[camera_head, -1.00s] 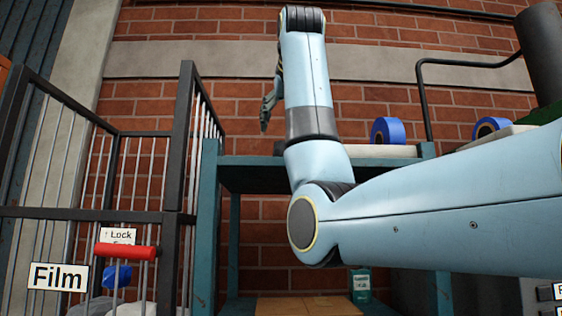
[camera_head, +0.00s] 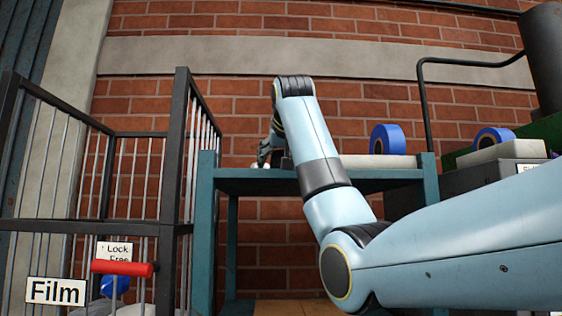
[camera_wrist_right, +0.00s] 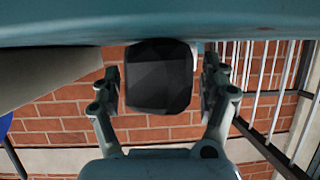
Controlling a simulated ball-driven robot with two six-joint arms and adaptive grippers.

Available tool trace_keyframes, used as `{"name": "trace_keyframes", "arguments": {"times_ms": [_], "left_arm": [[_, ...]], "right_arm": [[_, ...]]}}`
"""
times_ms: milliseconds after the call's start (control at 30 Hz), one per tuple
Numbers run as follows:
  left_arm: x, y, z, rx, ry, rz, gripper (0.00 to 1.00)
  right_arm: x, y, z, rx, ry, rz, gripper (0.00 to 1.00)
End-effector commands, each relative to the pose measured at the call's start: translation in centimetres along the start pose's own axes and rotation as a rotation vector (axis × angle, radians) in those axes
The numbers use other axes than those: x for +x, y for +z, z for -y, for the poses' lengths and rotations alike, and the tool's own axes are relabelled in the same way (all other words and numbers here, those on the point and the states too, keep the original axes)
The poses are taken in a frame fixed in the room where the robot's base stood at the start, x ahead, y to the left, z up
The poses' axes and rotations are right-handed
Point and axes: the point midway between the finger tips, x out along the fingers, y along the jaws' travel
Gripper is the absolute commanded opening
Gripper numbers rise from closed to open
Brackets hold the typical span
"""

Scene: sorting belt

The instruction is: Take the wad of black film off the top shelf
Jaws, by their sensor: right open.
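The wad of black film (camera_wrist_right: 158,78) shows in the right wrist view as a dark, faceted lump against the teal top shelf (camera_wrist_right: 200,22). My right gripper (camera_wrist_right: 162,88) is open, with one finger on each side of the wad and a visible gap at each side. In the head view my right gripper (camera_head: 265,152) is low at the left part of the top shelf (camera_head: 240,184). I cannot make out the wad in the head view, where my arm covers that area. My left gripper is not in view.
A pale slab (camera_head: 370,161) and a blue roll (camera_head: 388,138) are on the shelf to the right of my forearm. A barred cage (camera_head: 175,170) with a red handle (camera_head: 122,268) and a Film sign (camera_head: 55,291) stands left. Another blue roll (camera_head: 492,137) is farther right.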

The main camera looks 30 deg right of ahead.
Motion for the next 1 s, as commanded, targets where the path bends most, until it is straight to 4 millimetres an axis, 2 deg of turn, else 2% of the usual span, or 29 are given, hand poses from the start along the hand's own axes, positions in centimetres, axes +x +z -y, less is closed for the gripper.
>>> {"name": "trace_keyframes", "arguments": {"times_ms": [67,367,767,867,1000], "left_arm": [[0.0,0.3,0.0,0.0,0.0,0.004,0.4],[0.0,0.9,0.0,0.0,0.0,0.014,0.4],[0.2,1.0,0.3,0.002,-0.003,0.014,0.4],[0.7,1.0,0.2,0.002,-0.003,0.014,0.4],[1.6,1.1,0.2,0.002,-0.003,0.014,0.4]], "right_arm": [[0.0,0.0,0.0,0.0,0.0,0.0,0.76],[-0.1,0.0,0.0,0.0,0.0,0.0,0.38],[-0.2,-0.4,0.0,0.001,0.0,-0.002,0.37],[-0.5,-1.1,0.0,0.002,0.0,-0.002,0.37],[-1.3,-3.0,0.0,0.003,-0.001,-0.004,0.37]]}}
